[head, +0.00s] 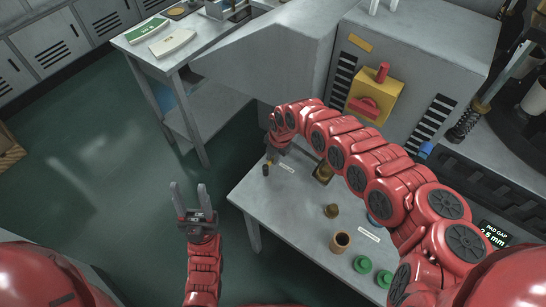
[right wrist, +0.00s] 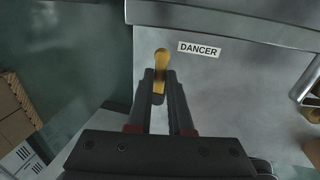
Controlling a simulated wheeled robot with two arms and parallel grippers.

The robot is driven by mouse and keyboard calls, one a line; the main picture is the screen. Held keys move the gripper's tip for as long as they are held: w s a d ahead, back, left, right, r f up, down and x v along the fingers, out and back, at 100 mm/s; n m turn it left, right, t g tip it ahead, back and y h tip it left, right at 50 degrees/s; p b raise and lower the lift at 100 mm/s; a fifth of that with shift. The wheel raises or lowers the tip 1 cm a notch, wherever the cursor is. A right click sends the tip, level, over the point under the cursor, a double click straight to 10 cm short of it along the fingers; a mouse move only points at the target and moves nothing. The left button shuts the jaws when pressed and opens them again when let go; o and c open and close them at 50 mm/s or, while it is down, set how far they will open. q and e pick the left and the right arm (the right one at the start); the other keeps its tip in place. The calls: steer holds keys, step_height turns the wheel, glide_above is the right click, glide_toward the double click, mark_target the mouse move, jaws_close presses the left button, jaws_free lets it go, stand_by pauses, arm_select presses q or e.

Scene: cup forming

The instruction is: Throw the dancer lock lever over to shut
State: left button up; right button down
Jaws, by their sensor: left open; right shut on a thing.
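The dancer lock lever (right wrist: 161,60) is a yellow, rounded handle in the right wrist view, just left of a white label reading DANCER (right wrist: 199,50) on a grey metal panel. My right gripper (right wrist: 161,78) is shut on it, with the lever's rounded end showing past the fingertips. In the head view my right arm reaches across to the left, and its gripper (head: 272,156) is small there, at the machine's left side; the lever is too small to make out. My left gripper (head: 188,192) is open and empty, held over the floor at lower left.
A grey table (head: 300,225) below my right arm holds brown cups (head: 340,241) and green round pieces (head: 362,264). A yellow box with a red switch (head: 372,98) is on the machine. A side bench (head: 150,62) stands at upper left. The floor around my left gripper is clear.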

steer(key=c, duration=0.8)
jaws_free()
steer(key=shift+c, duration=0.2)
steer(key=shift+d+r, duration=0.1)
steer(key=shift+r, duration=0.35)
step_height(320, 180, up, 16)
steer(key=s+d+p, duration=0.2)
steer(key=p, duration=0.9)
steer(key=shift+d, duration=0.25)
